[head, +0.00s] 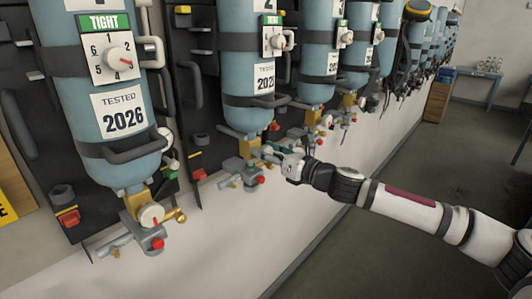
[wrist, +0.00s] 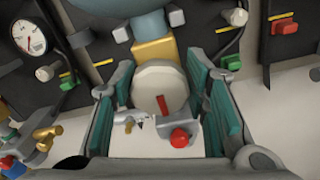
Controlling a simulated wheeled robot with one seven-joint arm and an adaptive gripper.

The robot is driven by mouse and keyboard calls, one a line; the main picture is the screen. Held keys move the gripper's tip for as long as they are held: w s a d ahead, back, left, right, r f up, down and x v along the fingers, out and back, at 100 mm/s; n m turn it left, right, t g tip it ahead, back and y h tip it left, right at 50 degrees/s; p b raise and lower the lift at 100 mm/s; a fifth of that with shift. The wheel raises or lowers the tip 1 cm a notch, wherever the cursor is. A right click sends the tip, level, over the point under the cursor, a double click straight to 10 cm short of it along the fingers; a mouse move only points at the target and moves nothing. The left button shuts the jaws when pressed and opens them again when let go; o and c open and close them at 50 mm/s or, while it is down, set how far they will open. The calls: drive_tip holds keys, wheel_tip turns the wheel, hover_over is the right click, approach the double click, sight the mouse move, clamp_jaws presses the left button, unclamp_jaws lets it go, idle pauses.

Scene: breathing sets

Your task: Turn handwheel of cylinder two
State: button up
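Cylinder two (head: 242,85) is the second blue cylinder from the left, with a "2" partly cut off at the top edge. It hangs valve-down, with a brass neck (head: 249,147) also seen in the wrist view (wrist: 155,48). Its pale round handwheel (wrist: 160,77) has a red mark pointing down, slightly left. My gripper (head: 271,152) is at this valve and hides most of the wheel in the head view. In the wrist view its teal-padded fingers (wrist: 160,62) stand open on both sides of the wheel, with gaps showing.
A red knob (wrist: 180,138) and a small metal fitting (wrist: 130,120) lie near the fingers. The first cylinder (head: 112,95), with a "TIGHT" sign, hangs to the left with its own handwheel (head: 151,214). More cylinders line the wall to the right. The floor (head: 400,170) there is open.

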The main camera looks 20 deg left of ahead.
drive_tip(key=shift+o, duration=1.1)
drive_tip(key=shift+d, duration=0.1)
drive_tip(key=v, duration=1.1)
drive_tip(key=shift+s+d, duration=0.2)
drive_tip(key=shift+d, duration=0.15)
drive_tip(key=shift+f, duration=0.1)
